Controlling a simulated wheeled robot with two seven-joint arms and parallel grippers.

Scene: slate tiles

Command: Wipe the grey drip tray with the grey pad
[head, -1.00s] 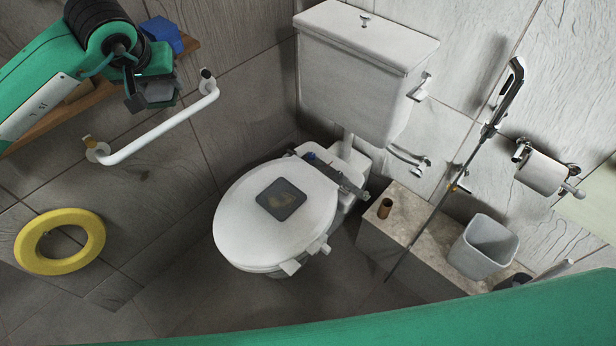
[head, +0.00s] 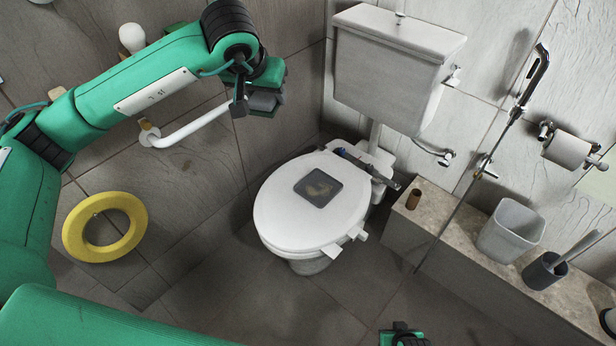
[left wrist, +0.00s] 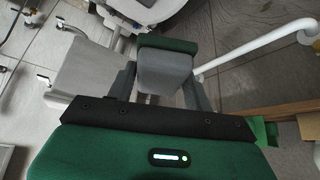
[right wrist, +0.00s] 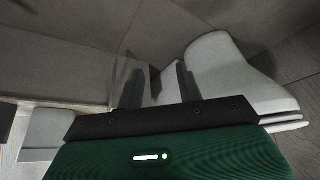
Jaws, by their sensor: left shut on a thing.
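The grey drip tray (head: 310,196) is a dark square lying on the closed white toilet lid, with a yellowish-brown stain in its middle. My left gripper (head: 250,98) is shut on the grey pad (head: 266,102), above and left of the toilet and apart from the tray. The pad also shows between the fingers in the left wrist view (left wrist: 165,75), with a dark green part along its far edge. My right gripper (right wrist: 158,88) has its fingers apart and nothing between them. In the head view only a little of it (head: 402,336) shows at the bottom edge.
A white grab rail (head: 190,128) runs on the wall just below my left gripper. The toilet (head: 280,225) stands in the corner. A stone ledge (head: 455,235) at right bears a brown cylinder, grey bin (head: 510,232) and brush holder. A yellow ring (head: 75,235) is at left.

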